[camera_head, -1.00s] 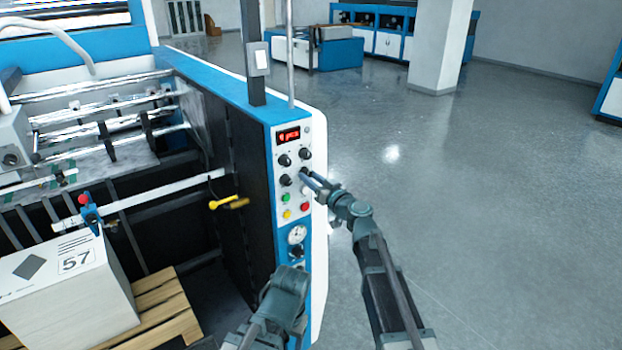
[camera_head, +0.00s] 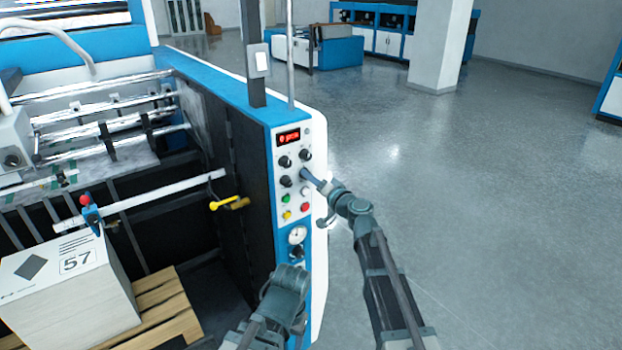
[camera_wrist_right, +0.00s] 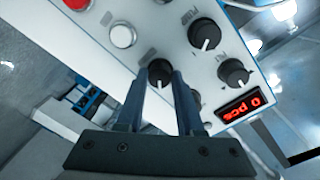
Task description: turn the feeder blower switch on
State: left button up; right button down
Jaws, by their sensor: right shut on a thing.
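The feeder's control panel (camera_head: 267,180) stands on the end of the blue and white machine, with several black knobs and coloured buttons. My right gripper (camera_head: 306,174) is at the panel, its fingers shut around the lower right black knob. In the right wrist view this knob (camera_wrist_right: 160,72) shows between the fingertips, next to a white button (camera_wrist_right: 122,36). The fingers hide part of another knob (camera_wrist_right: 195,95). No label reads clearly enough to name the switch. My left arm shows low in the head view, but its fingers are hidden.
A red display (camera_head: 288,137) sits above the knobs. Green (camera_head: 286,198), yellow (camera_head: 287,214) and red (camera_head: 305,207) buttons and a gauge (camera_head: 297,235) lie below. A white stack (camera_head: 70,285) on a pallet stands left. Open floor lies right.

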jog(key=shift+m, duration=2)
jog(key=c, duration=0.5)
grip_release()
jog(key=shift+c, duration=0.2)
jog(key=shift+s+d, duration=0.1)
jog(key=v, duration=1.3)
jog(key=shift+s+d+p, duration=0.2)
jog(key=shift+d+p, duration=0.05)
jog(key=shift+p, duration=0.2)
jog(key=shift+r, duration=0.1)
